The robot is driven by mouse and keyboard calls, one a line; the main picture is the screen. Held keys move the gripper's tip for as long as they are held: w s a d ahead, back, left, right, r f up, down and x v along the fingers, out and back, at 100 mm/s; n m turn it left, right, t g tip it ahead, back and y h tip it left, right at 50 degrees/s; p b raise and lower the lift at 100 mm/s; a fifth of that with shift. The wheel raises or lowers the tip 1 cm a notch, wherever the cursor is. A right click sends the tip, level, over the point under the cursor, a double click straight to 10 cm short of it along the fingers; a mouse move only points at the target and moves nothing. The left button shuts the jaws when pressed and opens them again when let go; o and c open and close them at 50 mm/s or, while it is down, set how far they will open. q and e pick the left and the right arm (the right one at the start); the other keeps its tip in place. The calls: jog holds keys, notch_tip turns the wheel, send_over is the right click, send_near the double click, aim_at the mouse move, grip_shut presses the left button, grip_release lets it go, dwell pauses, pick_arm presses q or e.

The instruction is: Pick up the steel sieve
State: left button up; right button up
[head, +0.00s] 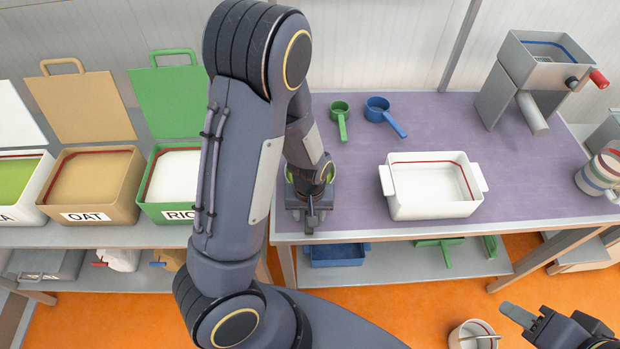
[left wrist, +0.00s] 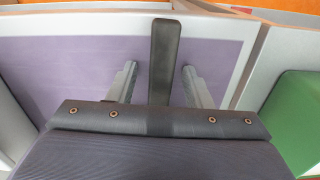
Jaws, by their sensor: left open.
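No sieve bowl shows clearly in either view. A dark flat bar (left wrist: 164,50) lies between the left fingers in the left wrist view; it looks like a handle, but I cannot tell for certain that it belongs to the steel sieve. Whatever it joins is hidden behind the gripper's palm. My left gripper (left wrist: 160,75) is open, with a gap on each side of the bar. In the head view, the left gripper (head: 311,218) is low over the left front part of the purple table. My right gripper (head: 535,318) shows only partly at lower right; its opening is unclear.
A white two-handled pan (head: 433,205) stands on the purple tabletop (head: 357,190), with green (head: 341,112) and blue (head: 377,110) scoops behind it. A grey mill (head: 530,85) is at back right. Lidded bins, including oat (head: 90,190), stand left. The table between gripper and pan is clear.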

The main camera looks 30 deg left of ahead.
pick_arm(q)
jog(key=shift+c, duration=0.4)
grip_shut()
jog(key=shift+r, duration=0.1)
